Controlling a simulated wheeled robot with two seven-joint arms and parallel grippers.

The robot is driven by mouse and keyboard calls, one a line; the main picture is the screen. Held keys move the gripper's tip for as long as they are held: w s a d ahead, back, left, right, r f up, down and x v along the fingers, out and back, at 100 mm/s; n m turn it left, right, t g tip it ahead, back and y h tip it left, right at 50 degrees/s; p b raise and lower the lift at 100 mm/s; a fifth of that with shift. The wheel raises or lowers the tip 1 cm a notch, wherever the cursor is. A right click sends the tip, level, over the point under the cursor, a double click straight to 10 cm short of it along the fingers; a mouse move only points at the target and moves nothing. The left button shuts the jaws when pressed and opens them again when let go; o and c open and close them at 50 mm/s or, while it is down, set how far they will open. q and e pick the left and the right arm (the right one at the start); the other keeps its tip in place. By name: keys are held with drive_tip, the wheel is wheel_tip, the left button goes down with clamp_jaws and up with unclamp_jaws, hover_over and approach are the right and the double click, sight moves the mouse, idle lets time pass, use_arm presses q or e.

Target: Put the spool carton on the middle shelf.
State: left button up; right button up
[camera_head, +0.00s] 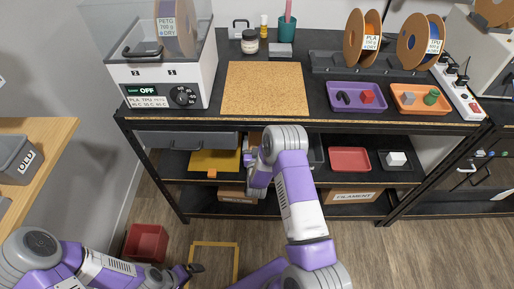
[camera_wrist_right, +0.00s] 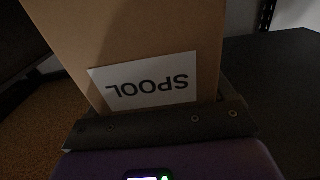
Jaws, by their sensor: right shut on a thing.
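The spool carton (camera_wrist_right: 150,40) is a plain brown box with a white label reading SPOOL, upside down in the right wrist view. My right gripper (camera_wrist_right: 160,125) is shut on it, its dark jaw running across the carton below the label. In the head view my right gripper (camera_head: 256,182) is at the front of the middle shelf (camera_head: 330,182), mostly covered by my forearm; the carton is largely hidden there. I cannot tell whether the carton touches the shelf. My left gripper (camera_head: 188,272) is low at the bottom left, away from the shelves; its jaw opening is unclear.
A FILAMENT carton (camera_head: 352,196) sits below. The benchtop with its cork mat (camera_head: 265,88) overhangs the shelf.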

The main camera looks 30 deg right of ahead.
drive_tip(key=f, duration=0.1)
drive_tip(key=f+b, duration=0.2)
drive_tip(key=shift+w+d+f, duration=0.2)
drive_tip(key=shift+w+f, duration=0.05)
drive_tip(key=shift+f, duration=0.1)
drive_tip(key=shift+r, duration=0.1)
drive_tip(key=o, duration=1.2)
